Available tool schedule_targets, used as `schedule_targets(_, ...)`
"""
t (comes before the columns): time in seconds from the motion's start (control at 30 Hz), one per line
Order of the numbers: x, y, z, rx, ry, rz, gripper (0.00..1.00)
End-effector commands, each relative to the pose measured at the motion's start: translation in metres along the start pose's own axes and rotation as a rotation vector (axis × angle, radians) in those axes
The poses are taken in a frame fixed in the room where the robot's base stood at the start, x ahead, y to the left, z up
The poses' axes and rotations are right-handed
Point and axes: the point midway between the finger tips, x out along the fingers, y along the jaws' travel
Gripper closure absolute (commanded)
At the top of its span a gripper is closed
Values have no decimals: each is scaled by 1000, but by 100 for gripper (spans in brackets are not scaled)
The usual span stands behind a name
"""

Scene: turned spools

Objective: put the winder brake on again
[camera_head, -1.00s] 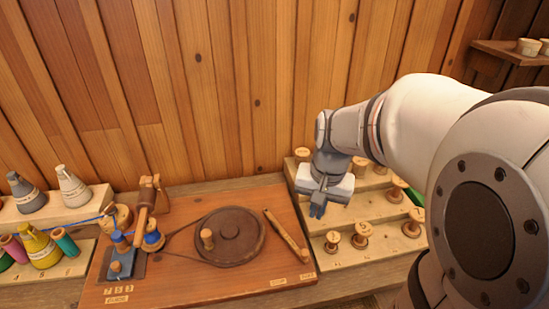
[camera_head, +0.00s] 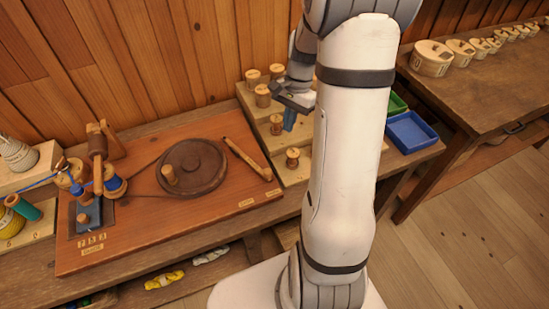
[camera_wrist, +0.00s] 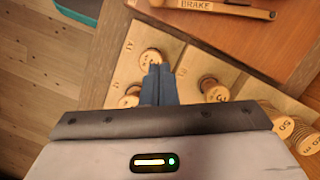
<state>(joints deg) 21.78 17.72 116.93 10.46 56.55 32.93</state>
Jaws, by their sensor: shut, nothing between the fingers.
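The winder brake (camera_head: 247,158) is a slim wooden lever lying aslant on the red-brown winder board, just right of the dark round wheel (camera_head: 205,180). Its far end is close to the wheel's rim; I cannot tell whether they touch. In the wrist view the lever, marked BRAKE (camera_wrist: 215,9), crosses the top edge and is partly cut off. My gripper (camera_head: 289,123) is shut and empty, pointing down over the stepped spool rack to the right of the brake. Its blue fingers also show in the wrist view (camera_wrist: 160,72), in front of a spool.
Several wooden spools stand on the rack (camera_head: 246,98) around my gripper. A blue tray (camera_head: 412,132) and a green tray (camera_head: 397,103) lie to its right. The winder's spindle post (camera_head: 97,155) and thread spools are at the left. A table (camera_head: 450,85) with round boxes stands right.

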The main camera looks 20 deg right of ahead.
Motion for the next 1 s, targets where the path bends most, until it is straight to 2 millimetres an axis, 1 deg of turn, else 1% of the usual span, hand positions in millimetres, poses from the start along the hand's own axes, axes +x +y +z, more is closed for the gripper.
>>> schedule_targets(0.13,3,0,0,-1,-1,1,100)
schedule_targets(0.27,18,0,1,-2,-3,3,100)
schedule_targets(0.37,36,0,1,-2,-4,4,100)
schedule_targets(0.5,67,1,1,-2,-4,5,100)
schedule_targets(0.67,100,1,1,-1,-4,4,100)
schedule_targets(0.8,105,0,22,-3,0,1,100)
schedule_targets(0.9,109,0,31,-3,0,1,100)
schedule_targets(1.0,111,1,36,-1,1,0,100)
